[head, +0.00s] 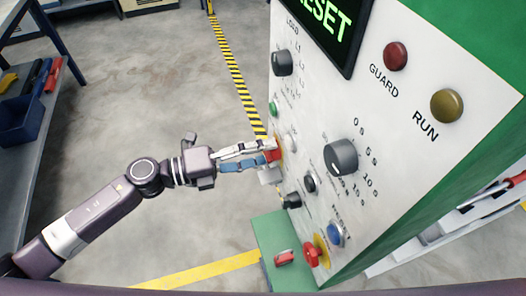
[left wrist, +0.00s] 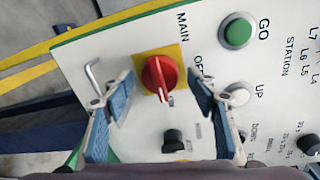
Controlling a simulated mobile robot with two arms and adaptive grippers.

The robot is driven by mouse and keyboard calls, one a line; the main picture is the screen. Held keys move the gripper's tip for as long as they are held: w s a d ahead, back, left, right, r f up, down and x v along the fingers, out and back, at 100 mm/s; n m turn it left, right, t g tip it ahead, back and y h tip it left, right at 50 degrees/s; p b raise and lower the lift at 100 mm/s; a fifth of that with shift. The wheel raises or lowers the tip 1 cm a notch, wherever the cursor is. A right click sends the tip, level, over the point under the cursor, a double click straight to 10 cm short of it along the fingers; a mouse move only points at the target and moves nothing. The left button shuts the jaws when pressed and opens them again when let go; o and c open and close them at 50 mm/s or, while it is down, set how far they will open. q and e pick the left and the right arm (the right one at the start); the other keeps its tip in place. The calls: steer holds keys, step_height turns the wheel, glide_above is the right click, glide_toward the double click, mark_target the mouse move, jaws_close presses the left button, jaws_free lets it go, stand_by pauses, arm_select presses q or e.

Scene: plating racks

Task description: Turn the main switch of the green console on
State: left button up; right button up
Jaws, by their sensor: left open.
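The green console (head: 310,110) has a white sloping panel and green sides and fills the right of the head view. Its main switch (left wrist: 158,76) is a red knob on a yellow square plate, beside the words MAIN and OFF in the left wrist view. In the head view the main switch (head: 275,153) is partly hidden by my fingers. My left gripper (head: 263,153) is open at the panel, one blue-padded finger on each side of the red knob in the left wrist view (left wrist: 161,82). I cannot tell whether the fingers touch it. My right gripper is not in view.
Near the switch are a green GO button (left wrist: 238,32), a white UP button (left wrist: 237,94), a black knob (left wrist: 173,141) and a bent metal handle (left wrist: 94,76). A red-and-yellow stop button (head: 312,254) sits lower on the panel. A workbench with bins (head: 25,122) stands left; floor between is clear.

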arm_select(q)
steer(key=f+v, duration=0.1)
steer(key=v, duration=1)
steer(key=shift+s+a+r, duration=0.2)
steer(key=shift+a+r, duration=0.15)
steer(key=shift+r, duration=0.15)
